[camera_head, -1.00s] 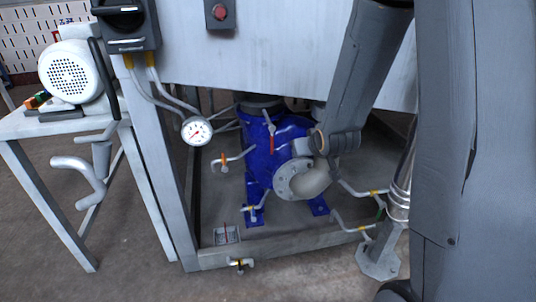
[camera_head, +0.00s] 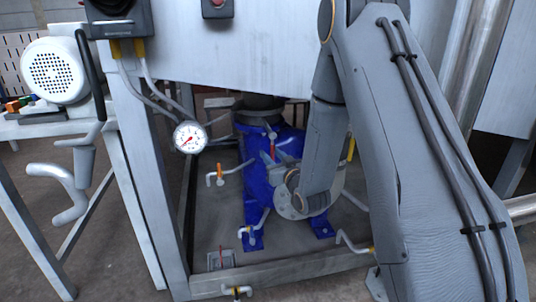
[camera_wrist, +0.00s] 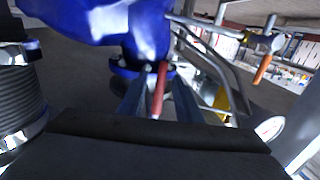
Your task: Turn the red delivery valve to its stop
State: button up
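The red delivery valve lever (camera_head: 272,150) hangs on the upper front of the blue pump (camera_head: 258,185) under the machine. In the wrist view the red lever (camera_wrist: 160,88) stands between the two fingers of my gripper (camera_wrist: 162,103), its lower end close to the gripper body. The fingers look apart, with narrow gaps beside the lever; I see no clear grip on it. In the head view my gripper (camera_head: 271,168) is at the pump's front, just below the lever, and my forearm hides part of the pump's right side.
An orange-handled valve (camera_head: 220,172) is left of the pump; it also shows in the wrist view (camera_wrist: 263,68). A pressure gauge (camera_head: 190,137) hangs by the left frame post. A low frame beam (camera_head: 280,272) runs in front. A white motor (camera_head: 53,71) stands on a side table.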

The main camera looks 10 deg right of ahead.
jog(key=w, duration=0.3)
jog(key=shift+w+a+b, duration=0.2)
jog(key=shift+a+b, duration=0.1)
jog(key=shift+a, duration=0.05)
grip_shut()
